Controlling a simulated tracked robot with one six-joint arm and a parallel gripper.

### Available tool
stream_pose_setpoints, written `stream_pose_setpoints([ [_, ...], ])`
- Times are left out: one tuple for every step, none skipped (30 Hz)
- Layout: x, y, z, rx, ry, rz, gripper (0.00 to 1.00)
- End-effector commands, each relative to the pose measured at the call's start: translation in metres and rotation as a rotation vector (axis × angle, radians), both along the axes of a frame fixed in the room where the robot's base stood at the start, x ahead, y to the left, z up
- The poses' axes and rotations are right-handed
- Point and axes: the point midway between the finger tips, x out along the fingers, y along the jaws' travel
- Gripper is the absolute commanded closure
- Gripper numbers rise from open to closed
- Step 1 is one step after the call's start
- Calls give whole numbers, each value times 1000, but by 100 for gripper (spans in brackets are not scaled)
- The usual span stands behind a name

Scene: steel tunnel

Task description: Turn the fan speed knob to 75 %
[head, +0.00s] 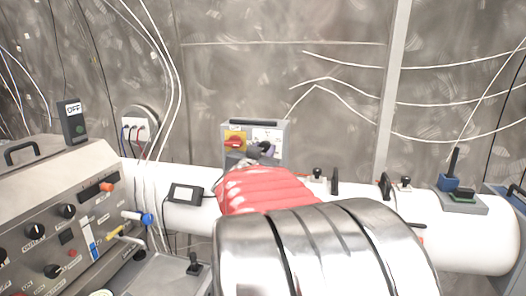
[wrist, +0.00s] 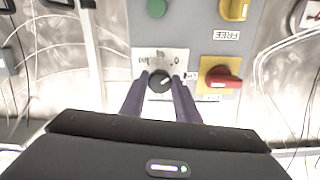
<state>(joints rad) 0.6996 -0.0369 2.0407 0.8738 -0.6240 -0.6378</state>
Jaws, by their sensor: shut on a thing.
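The fan speed knob (wrist: 161,80) is a dark round knob on a white scale plate (wrist: 150,57) in the wrist view. The plate's lettering appears upside down and is mostly too small to read. A light mark shows on the knob, but I cannot read its setting. My gripper (wrist: 160,84) has one dark finger on each side of the knob and is shut on it. In the head view the grey control box (head: 283,137) carries this panel at the middle, with my red and metal arm reaching to it and partly hiding it.
Beside the knob is a red switch on a yellow plate (wrist: 211,72). A green button (wrist: 157,8) and a yellow part (wrist: 234,9) sit farther up. A pipe (head: 462,235) runs below the box. A console with knobs (head: 60,225) stands at left.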

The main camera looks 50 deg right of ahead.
Motion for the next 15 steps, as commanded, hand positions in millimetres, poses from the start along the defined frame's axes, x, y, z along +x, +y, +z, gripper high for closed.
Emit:
stream_pose_setpoints([
  [-1,0,0,12,-27,-2,94],
  [-1,0,0,20,-47,-2,94],
  [-1,0,0,32,-73,-2,94],
  [-1,0,0,41,-94,-2,94],
  [-1,0,0,51,-117,-2,94],
  [-1,0,0,64,-149,-2,94],
  [-1,0,0,75,-173,-2,94],
  [-1,0,0,86,-198,-2,94],
  [-1,0,0,100,-232,-2,94],
  [-1,0,0,110,-258,-2,94],
  [-1,0,0,122,-284,-2,94],
  [-1,0,0,137,-320,-2,94],
  [-1,-1,0,148,-346,-2,94],
  [-1,-1,0,159,-372,-2,94],
  [-1,-1,0,175,-407,-2,94],
])
